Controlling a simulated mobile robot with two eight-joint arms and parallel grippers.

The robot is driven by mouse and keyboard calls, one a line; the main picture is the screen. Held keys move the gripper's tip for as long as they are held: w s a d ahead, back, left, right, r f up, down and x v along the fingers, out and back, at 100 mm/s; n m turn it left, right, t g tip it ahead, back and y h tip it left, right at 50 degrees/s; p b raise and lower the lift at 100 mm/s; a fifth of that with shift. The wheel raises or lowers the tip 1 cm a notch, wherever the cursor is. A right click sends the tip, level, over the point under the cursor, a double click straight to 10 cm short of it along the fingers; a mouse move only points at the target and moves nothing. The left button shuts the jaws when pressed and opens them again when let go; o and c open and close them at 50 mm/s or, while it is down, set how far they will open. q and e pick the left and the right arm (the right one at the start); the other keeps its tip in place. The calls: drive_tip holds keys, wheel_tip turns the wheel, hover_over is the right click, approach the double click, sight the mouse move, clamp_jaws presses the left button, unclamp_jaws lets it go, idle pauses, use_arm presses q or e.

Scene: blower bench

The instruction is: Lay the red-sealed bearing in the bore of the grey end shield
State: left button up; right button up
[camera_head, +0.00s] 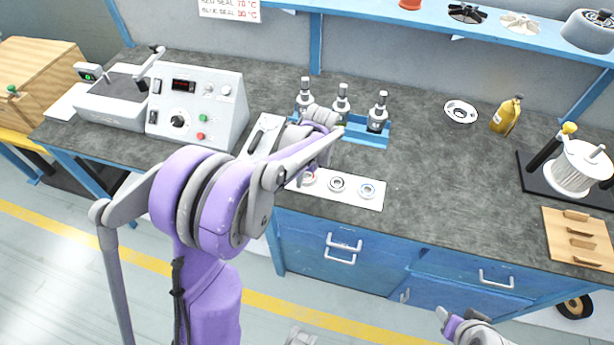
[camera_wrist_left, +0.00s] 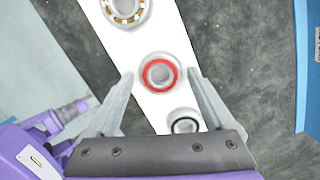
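The red-sealed bearing (camera_wrist_left: 160,73) lies flat on a white strip (camera_wrist_left: 178,38), in a row between a brass-caged open bearing (camera_wrist_left: 124,10) and a black-sealed one (camera_wrist_left: 185,122). In the head view the red-sealed bearing (camera_head: 309,179) is partly hidden by my left arm. My left gripper (camera_wrist_left: 160,76) is open, its fingers on either side of the red-sealed bearing in the wrist view; contact is not visible.
The mid-right bench top is clear.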

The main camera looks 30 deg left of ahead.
use_arm(q)
clamp_jaws()
